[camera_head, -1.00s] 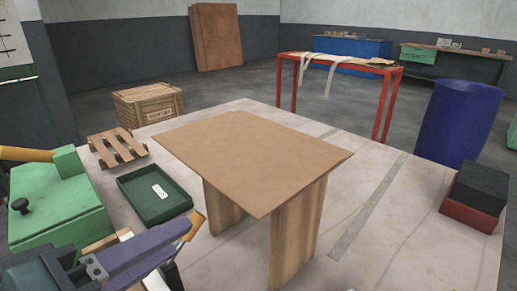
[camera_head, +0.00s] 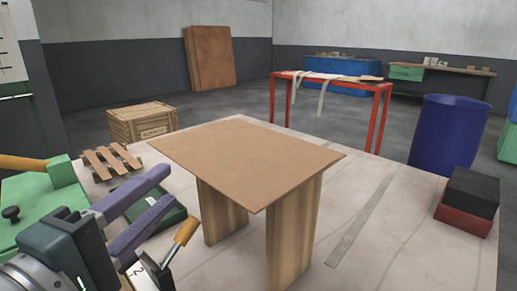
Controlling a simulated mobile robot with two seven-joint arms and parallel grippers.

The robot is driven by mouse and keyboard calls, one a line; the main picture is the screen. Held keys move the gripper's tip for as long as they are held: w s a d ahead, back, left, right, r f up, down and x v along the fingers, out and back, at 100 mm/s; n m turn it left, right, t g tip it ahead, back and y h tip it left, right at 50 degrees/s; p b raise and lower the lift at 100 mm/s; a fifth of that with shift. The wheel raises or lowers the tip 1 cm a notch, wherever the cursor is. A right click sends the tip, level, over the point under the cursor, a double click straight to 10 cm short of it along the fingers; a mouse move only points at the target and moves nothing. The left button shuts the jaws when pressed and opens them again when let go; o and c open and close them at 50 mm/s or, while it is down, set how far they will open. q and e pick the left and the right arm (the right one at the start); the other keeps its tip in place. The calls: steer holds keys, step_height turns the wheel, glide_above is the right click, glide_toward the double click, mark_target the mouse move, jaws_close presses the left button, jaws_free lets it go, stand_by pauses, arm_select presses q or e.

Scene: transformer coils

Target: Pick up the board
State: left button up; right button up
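The board (camera_head: 245,155) is a flat brown panel. It lies level across two upright wooden supports (camera_head: 293,235) on the pale work table, and its edges overhang them. My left gripper (camera_head: 167,187) comes in from the lower left with two purple fingers spread apart. Nothing shows between its fingers but the green tray behind them. It is left of the board and apart from it in the picture. My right gripper is not in view.
The pale table top (camera_head: 395,215) is mostly clear right of the board. A dark green tray (camera_head: 178,218), small pallet (camera_head: 112,160), green machine (camera_head: 35,205) and orange-handled tool (camera_head: 186,232) crowd the left. A black and red block (camera_head: 470,195) sits at right.

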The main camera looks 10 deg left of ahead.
mark_target(189, 171)
arm_select(q)
steer(key=w, duration=0.2)
steer(key=w+d, duration=0.1)
steer(key=w, duration=0.2)
steer(key=shift+d+f, duration=0.15)
steer(key=shift+d, duration=0.05)
jaws_close()
stand_by(0.3)
stand_by(1.1)
